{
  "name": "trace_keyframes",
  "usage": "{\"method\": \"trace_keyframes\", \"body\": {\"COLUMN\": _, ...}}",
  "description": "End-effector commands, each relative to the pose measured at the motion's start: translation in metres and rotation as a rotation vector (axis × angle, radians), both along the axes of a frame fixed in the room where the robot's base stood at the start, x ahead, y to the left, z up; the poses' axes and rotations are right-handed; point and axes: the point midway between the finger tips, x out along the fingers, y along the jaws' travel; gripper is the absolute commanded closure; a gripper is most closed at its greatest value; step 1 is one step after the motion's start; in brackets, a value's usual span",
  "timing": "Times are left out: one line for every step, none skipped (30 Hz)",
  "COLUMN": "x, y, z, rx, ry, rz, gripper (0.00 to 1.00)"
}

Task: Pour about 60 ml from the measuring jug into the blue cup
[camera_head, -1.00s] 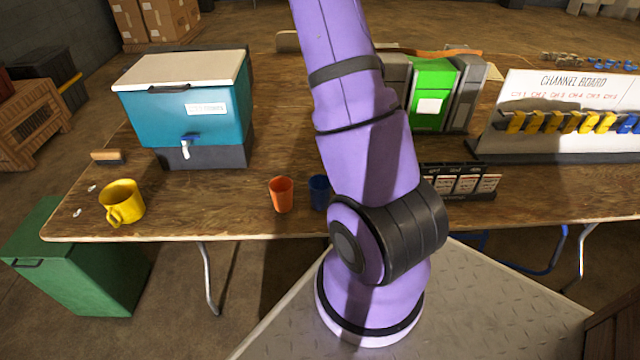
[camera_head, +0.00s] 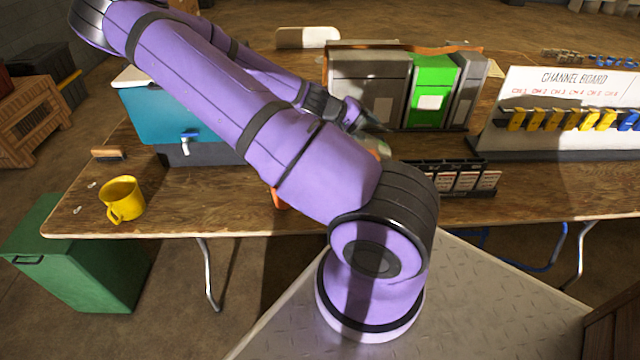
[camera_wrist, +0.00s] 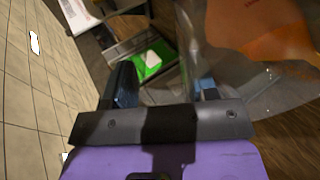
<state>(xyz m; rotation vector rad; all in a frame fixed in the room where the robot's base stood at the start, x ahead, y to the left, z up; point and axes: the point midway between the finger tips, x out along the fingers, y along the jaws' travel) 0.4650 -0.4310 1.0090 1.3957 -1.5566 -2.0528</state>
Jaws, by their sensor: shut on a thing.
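My gripper (camera_head: 352,114) is in the air over the table, to the right of the drink cooler. It also shows in the wrist view (camera_wrist: 165,82), where it is shut on the clear measuring jug (camera_wrist: 282,92). The jug fills the right of that view; the held part is not clear. An orange area shows in or through the jug; I cannot tell whether it is liquid or something behind. In the head view the jug (camera_head: 374,142) is partly visible beyond my arm. The blue cup is hidden behind my arm there. A sliver of the orange cup (camera_head: 280,200) shows below my arm.
Grey and green bins (camera_head: 432,85), a dark card rack (camera_head: 460,178) and the channel board (camera_head: 565,90) occupy the right.

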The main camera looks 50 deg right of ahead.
Motion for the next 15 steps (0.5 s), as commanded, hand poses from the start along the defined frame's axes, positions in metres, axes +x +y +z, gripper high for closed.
{"method": "trace_keyframes", "body": {"x": 0.0002, "y": -0.0001, "z": -0.0006, "rx": -0.005, "ry": 0.005, "rz": 0.0, "gripper": 0.9}}
{"method": "trace_keyframes", "body": {"x": 0.0004, "y": -0.0001, "z": -0.001, "rx": -0.008, "ry": 0.008, "rz": 0.0, "gripper": 0.9}}
{"method": "trace_keyframes", "body": {"x": 0.0009, "y": 0.0, "z": -0.0016, "rx": -0.012, "ry": 0.012, "rz": 0.001, "gripper": 0.9}}
{"method": "trace_keyframes", "body": {"x": 0.0013, "y": 0.0006, "z": -0.0021, "rx": -0.015, "ry": 0.015, "rz": 0.001, "gripper": 0.9}}
{"method": "trace_keyframes", "body": {"x": 0.0016, "y": 0.0007, "z": -0.0028, "rx": -0.021, "ry": 0.019, "rz": 0.001, "gripper": 0.9}}
{"method": "trace_keyframes", "body": {"x": 0.002, "y": 0.001, "z": -0.0035, "rx": -0.027, "ry": 0.024, "rz": 0.001, "gripper": 0.9}}
{"method": "trace_keyframes", "body": {"x": 0.0024, "y": 0.0016, "z": -0.0042, "rx": -0.032, "ry": 0.027, "rz": 0.0, "gripper": 0.9}}
{"method": "trace_keyframes", "body": {"x": 0.0026, "y": 0.0019, "z": -0.0048, "rx": -0.036, "ry": 0.031, "rz": 0.0, "gripper": 0.9}}
{"method": "trace_keyframes", "body": {"x": 0.0032, "y": 0.0023, "z": -0.0055, "rx": -0.042, "ry": 0.036, "rz": 0.002, "gripper": 0.9}}
{"method": "trace_keyframes", "body": {"x": 0.0037, "y": 0.003, "z": -0.0059, "rx": -0.046, "ry": 0.039, "rz": 0.002, "gripper": 0.9}}
{"method": "trace_keyframes", "body": {"x": 0.0043, "y": 0.0034, "z": -0.006, "rx": -0.049, "ry": 0.042, "rz": 0.001, "gripper": 0.9}}
{"method": "trace_keyframes", "body": {"x": 0.0048, "y": 0.0041, "z": -0.0062, "rx": -0.056, "ry": 0.047, "rz": 0.001, "gripper": 0.9}}
{"method": "trace_keyframes", "body": {"x": 0.0052, "y": 0.0046, "z": -0.0063, "rx": -0.059, "ry": 0.052, "rz": 0.001, "gripper": 0.9}}
{"method": "trace_keyframes", "body": {"x": 0.0055, "y": 0.005, "z": -0.0063, "rx": -0.064, "ry": 0.055, "rz": 0.001, "gripper": 0.9}}
{"method": "trace_keyframes", "body": {"x": 0.006, "y": 0.0056, "z": -0.0064, "rx": -0.069, "ry": 0.059, "rz": 0.0, "gripper": 0.9}}
